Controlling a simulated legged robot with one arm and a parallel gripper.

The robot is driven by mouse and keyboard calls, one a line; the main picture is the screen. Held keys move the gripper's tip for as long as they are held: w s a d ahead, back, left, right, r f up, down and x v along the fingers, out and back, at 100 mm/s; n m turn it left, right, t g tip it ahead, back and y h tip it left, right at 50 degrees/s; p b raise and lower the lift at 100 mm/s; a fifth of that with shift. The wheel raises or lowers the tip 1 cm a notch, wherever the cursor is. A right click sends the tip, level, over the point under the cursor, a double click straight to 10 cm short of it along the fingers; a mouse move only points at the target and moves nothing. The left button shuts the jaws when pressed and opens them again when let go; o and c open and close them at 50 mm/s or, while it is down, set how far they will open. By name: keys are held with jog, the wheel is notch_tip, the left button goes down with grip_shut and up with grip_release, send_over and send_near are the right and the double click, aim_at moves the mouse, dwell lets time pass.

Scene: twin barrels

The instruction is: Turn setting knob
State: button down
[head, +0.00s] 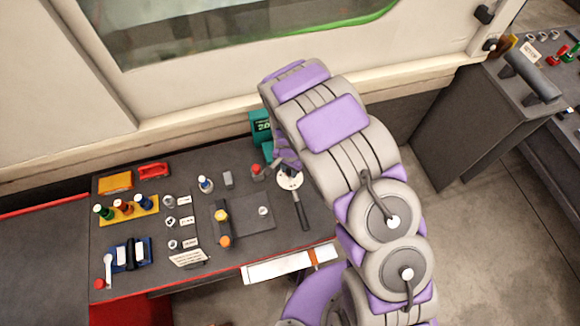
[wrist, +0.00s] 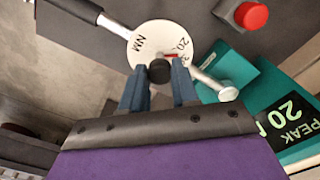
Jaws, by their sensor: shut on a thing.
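The setting knob (wrist: 159,72) is a small black round cap in front of a white round dial (wrist: 160,42) marked "NM" and "20", with a red mark beside it. My gripper (wrist: 160,80) has its blue-grey fingers on both sides of the knob and is shut on it. The dial also shows in the head view (head: 290,179), on a tool with a dark handle (head: 301,212) lying on the grey bench. My arm comes in from the right and hides part of the bench there; the knob is too small to tell in the head view.
A teal device (head: 261,127) with a "PEAK 20" display (wrist: 287,119) stands close to the dial. A red button (wrist: 251,15) is nearby. Bottles, trays and small parts fill the left of the bench (head: 250,232). A machine wall with a window rises behind.

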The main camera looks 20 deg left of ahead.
aim_at(289, 170)
jog(key=shift+w+m+p, duration=0.1)
jog(key=shift+m+p, duration=0.3)
jog(key=shift+m, duration=0.8)
jog(key=c, duration=0.8)
grip_release()
jog(key=shift+a, duration=0.15)
jog(key=shift+c, duration=0.2)
notch_tip(289, 170, up, 17)
jog(key=shift+p, duration=0.45)
jog(key=shift+r, duration=0.1)
